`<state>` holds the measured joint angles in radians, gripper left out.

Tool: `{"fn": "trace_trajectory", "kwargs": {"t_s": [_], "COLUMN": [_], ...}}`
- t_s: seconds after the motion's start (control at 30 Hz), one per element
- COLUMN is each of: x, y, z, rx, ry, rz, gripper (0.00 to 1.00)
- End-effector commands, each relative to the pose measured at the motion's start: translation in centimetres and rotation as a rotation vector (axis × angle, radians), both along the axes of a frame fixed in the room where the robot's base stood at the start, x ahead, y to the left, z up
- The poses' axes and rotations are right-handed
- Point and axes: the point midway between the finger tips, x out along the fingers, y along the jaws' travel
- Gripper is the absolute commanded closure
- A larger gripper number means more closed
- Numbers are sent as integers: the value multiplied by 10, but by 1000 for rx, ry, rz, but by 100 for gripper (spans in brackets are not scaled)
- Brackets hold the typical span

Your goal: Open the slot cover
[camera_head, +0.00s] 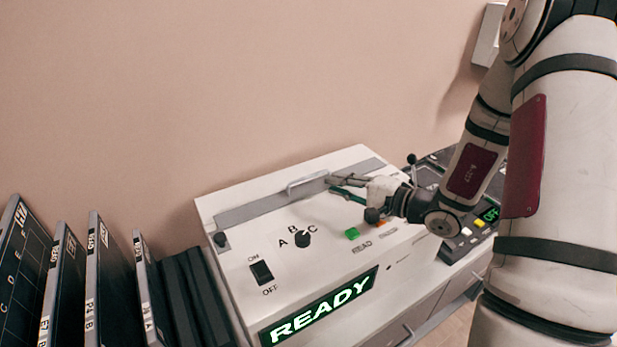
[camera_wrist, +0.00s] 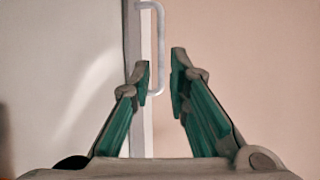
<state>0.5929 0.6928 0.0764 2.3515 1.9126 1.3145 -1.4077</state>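The slot cover (camera_head: 255,208) is a long grey strip set across the sloped top of the white machine. A pale bar handle (camera_head: 306,181) stands up from it. My gripper (camera_head: 331,186) is open, just right of the handle in the head view. In the wrist view the handle (camera_wrist: 161,12) runs down toward the gap between my two fingertips (camera_wrist: 162,70). The left finger hides a little of what lies behind it. I cannot tell whether either finger touches the handle or the cover.
The machine's front carries a black switch (camera_head: 261,272), a dial (camera_head: 303,239), a green button (camera_head: 352,233) and a lit READY display (camera_head: 319,308). Dark labelled cassettes (camera_head: 62,285) stand at the left. Another control panel (camera_head: 470,237) is at the right. The wall is close behind.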

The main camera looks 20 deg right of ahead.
Motion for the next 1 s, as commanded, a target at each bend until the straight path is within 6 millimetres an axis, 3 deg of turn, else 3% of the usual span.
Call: {"fn": "trace_trajectory", "kwargs": {"t_s": [0.4, 0.6, 0.9, 1.0], "x": [57, 68, 69, 69], "y": [47, 56, 57, 57], "z": [-13, -15, -16, -15], "rx": [0, 1, 1, 1], "ry": [-1, -1, -1, -1], "rz": [3, 2, 2, 2], "gripper": [84, 84, 84, 100]}}
